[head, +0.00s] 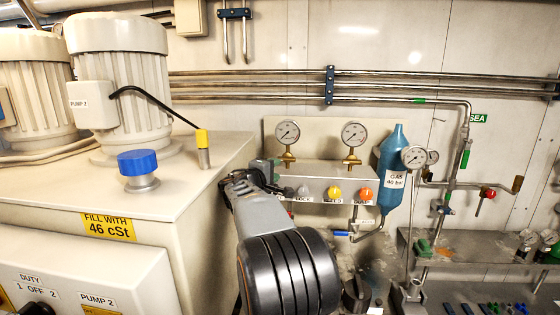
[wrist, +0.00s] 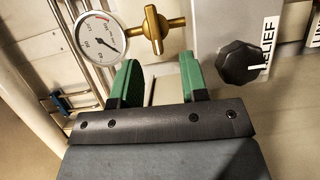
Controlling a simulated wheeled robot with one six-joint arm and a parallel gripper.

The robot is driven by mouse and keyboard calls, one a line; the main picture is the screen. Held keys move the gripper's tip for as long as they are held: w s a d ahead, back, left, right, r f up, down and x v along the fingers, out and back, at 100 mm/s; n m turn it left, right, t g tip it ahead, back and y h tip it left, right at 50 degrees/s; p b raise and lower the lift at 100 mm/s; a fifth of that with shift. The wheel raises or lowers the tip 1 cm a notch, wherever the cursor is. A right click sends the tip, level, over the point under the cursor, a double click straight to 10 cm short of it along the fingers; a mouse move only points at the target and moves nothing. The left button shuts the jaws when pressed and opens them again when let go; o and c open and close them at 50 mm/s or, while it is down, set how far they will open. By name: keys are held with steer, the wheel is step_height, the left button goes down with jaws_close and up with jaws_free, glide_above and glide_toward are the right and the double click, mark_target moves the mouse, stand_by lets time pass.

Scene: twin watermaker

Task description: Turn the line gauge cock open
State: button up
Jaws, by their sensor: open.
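In the wrist view a round white gauge (wrist: 100,37) has a brass cock (wrist: 155,32) on its stem. The cock's bar handle lies roughly across the stem. My gripper (wrist: 160,76) has two green fingers, open and empty, apart from the cock, which is beyond the fingertips. In the head view my gripper (head: 266,172) is in front of the manifold block, just below and left of the left gauge (head: 288,131) and its brass cock (head: 288,158). A second gauge (head: 354,134) with a brass cock is to the right. I cannot read which is the line gauge.
A black knob labelled RELIEF (wrist: 240,62) is close right of the fingers in the wrist view. Yellow (head: 334,193) and orange (head: 365,194) knobs are on the block's face. A blue gas bottle (head: 393,172) stands to the right; a white tank (head: 190,180) is on the left.

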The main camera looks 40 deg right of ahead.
mark_target(285, 160)
steer(key=x, duration=0.2)
steer(key=p+x, duration=0.1)
steer(key=x, duration=0.1)
steer(key=r+p+x, duration=0.1)
steer(key=x, duration=0.2)
steer(key=shift+w+d+f+p, duration=0.15)
steer(key=shift+w+d+p, duration=0.15)
steer(key=shift+d, duration=0.4)
jaws_close()
